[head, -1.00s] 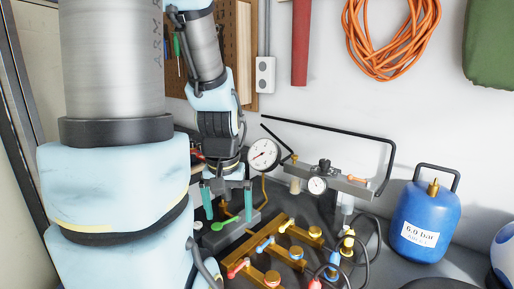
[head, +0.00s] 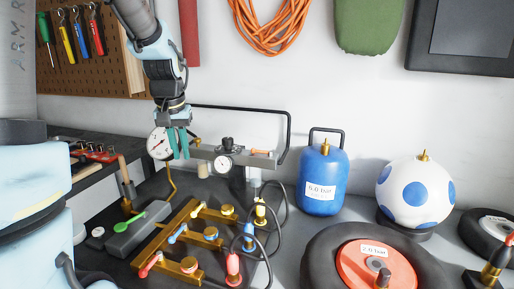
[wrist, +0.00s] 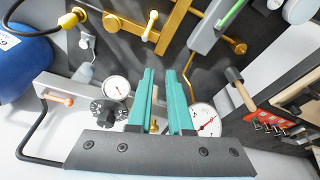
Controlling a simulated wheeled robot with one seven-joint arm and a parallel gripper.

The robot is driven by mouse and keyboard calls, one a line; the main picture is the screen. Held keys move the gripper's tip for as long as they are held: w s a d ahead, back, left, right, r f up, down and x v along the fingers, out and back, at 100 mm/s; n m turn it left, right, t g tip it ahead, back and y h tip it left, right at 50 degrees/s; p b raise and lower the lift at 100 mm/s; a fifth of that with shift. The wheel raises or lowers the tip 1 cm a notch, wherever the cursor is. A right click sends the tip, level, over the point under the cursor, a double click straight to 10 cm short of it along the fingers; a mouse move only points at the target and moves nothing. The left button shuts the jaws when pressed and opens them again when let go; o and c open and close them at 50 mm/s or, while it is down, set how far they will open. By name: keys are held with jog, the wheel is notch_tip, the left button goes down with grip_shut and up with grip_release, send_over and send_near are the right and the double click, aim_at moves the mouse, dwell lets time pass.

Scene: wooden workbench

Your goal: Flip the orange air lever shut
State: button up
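The orange air lever (head: 262,152) sits at the right end of a grey bar fitting (head: 205,153) along the back of the bench. It lies roughly along the bar. In the wrist view the orange lever (wrist: 57,97) is at the left, clear of my fingers. My gripper (head: 179,157) points down by the left part of the bar, beside the white gauge (head: 158,143), well left of the lever. In the wrist view my gripper (wrist: 166,70) has its teal fingers a small gap apart with nothing between them.
A small gauge (head: 223,163) and black knob (head: 227,143) stand between my gripper and the lever. A black bent rail (head: 289,130) rises behind. Brass pipes with red, blue and yellow levers (head: 178,234) and a green lever (head: 130,222) lie in front. A blue tank (head: 322,185) stands right.

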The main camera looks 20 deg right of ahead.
jog(key=w+d+r, duration=0.1)
jog(key=d, duration=0.3)
jog(key=w+d+r+m+b, duration=0.1)
jog(key=w+d, duration=0.1)
jog(key=d, duration=0.2)
jog(key=w+d+r+m+b, duration=0.1)
jog(key=d+r, duration=0.1)
jog(key=d, duration=0.3)
jog(key=shift+w+h, duration=0.4)
grip_shut()
notch_tip(320, 180, up, 5)
jog(key=m+h+b, duration=0.1)
jog(key=m+b, duration=0.1)
send_over(259, 153)
jog(key=w, duration=0.1)
jog(key=shift+d+f+t, duration=0.1)
jog(key=shift+d+t, duration=0.2)
jog(key=f+p, duration=0.1)
jog(key=f, duration=0.4)
jog(key=f+p, duration=0.2)
jog(key=f, duration=0.4)
jog(key=shift+w+d+f, duration=0.15)
jog(key=shift+w, duration=0.05)
jog(key=shift+s+f, duration=0.15)
jog(key=shift+s, duration=0.05)
